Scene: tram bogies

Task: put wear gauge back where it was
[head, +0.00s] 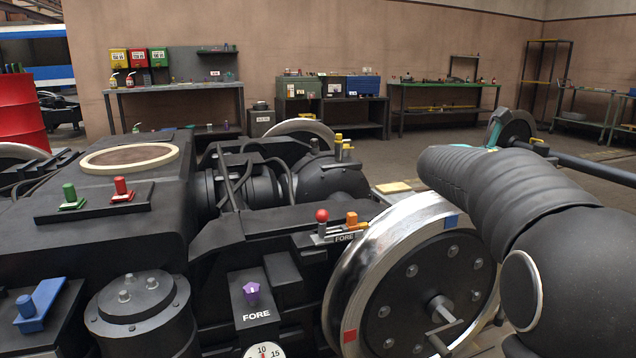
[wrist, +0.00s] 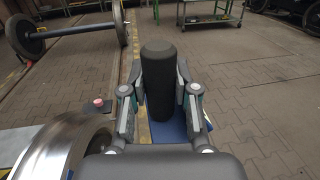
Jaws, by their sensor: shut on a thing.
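My gripper (wrist: 160,92) is shut on an upright dark cylinder (wrist: 158,70) in the wrist view, with one finger on each side. A flat blue surface (wrist: 165,133) shows beneath and beside the cylinder; I cannot tell whether it is part of the held thing. No label names the wear gauge, so I cannot be sure that the cylinder is it. In the head view my arm reaches away at the right and hides most of my gripper; only teal parts (head: 494,134) show past it. The held cylinder cannot be made out there.
A bogie wheel (head: 415,275) stands close below my arm. Red and orange knobs (head: 322,215) sit on a FORE bracket beside it. Green (head: 72,197), red (head: 122,190) and blue (head: 38,303) blocks lie on the frame at left. Benches line the back wall; paved floor is open beyond.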

